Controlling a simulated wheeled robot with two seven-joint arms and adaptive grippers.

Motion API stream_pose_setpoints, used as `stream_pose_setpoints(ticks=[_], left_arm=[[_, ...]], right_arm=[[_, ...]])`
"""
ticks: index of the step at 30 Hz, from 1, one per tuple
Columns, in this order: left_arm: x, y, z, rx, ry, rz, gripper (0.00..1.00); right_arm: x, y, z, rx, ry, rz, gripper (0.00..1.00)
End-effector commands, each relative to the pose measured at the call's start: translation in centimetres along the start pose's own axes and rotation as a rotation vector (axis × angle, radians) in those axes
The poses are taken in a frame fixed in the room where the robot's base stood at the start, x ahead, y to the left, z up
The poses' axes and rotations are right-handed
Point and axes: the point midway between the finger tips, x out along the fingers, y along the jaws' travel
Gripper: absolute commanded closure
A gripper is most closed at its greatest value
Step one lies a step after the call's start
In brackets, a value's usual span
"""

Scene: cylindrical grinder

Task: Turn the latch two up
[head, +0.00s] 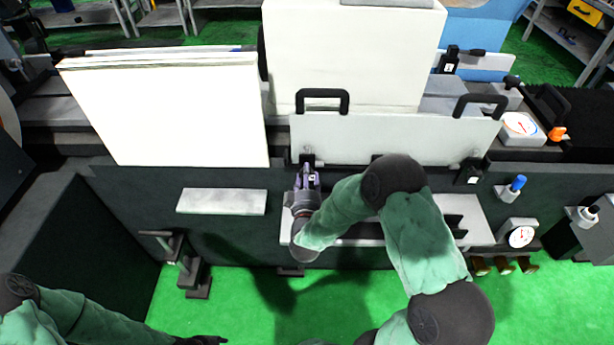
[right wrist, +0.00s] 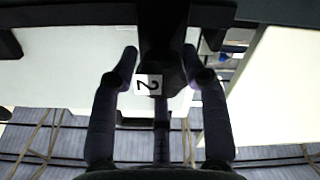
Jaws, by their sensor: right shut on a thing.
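Latch two is a black latch with a white label reading "2" (right wrist: 149,85), seen in the right wrist view between my fingers. In the head view its small pale label (head: 312,178) shows at the lower left edge of the white cover panel (head: 385,135). The latch is mostly hidden there by my right gripper (head: 307,174), which is shut on it. In the right wrist view the fingers of my right gripper (right wrist: 160,68) stand on both sides of the latch. My left gripper (head: 207,341) is low at the bottom edge, away from the machine, partly cut off.
Another black labelled latch (head: 471,172) sits at the panel's lower right, and one more latch (head: 449,62) stands behind. Two black handles top the panel. Gauges (head: 520,236) and a blue knob (head: 517,186) are at the right. A grey bracket (head: 180,262) stands at the left.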

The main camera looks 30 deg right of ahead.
Motion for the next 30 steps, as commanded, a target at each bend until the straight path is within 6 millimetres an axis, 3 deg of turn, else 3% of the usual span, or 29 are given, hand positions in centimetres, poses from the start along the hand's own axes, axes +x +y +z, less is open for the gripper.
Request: stream_pose_setpoints(ticks=[1,6,7,9,20,25,30], left_arm=[[0.1,0.0,0.0,0.0,0.0,0.0,0.6],[0.1,0.0,0.0,0.0,0.0,0.0,0.6],[0.1,0.0,0.0,0.0,0.0,0.0,0.6],[0.1,0.0,0.0,0.0,0.0,0.0,0.6],[0.0,0.0,0.0,0.0,0.0,0.0,0.6],[0.0,0.0,0.0,0.0,0.0,0.0,0.6],[0.0,0.0,0.0,0.0,0.0,0.0,0.6]], right_arm=[[-0.5,-0.6,0.8,-0.006,-0.018,-0.017,0.87],[-0.5,-0.6,0.9,-0.005,-0.019,-0.017,0.87],[-0.5,-0.6,0.9,-0.005,-0.019,-0.017,0.52],[-0.5,-0.6,0.9,-0.005,-0.019,-0.017,0.32],[-0.5,-0.3,0.4,-0.001,-0.008,-0.009,0.32],[-2.4,-0.2,0.2,-0.001,-0.006,-0.009,0.32],[-5.8,-0.3,0.3,-0.003,-0.008,-0.012,0.32]])
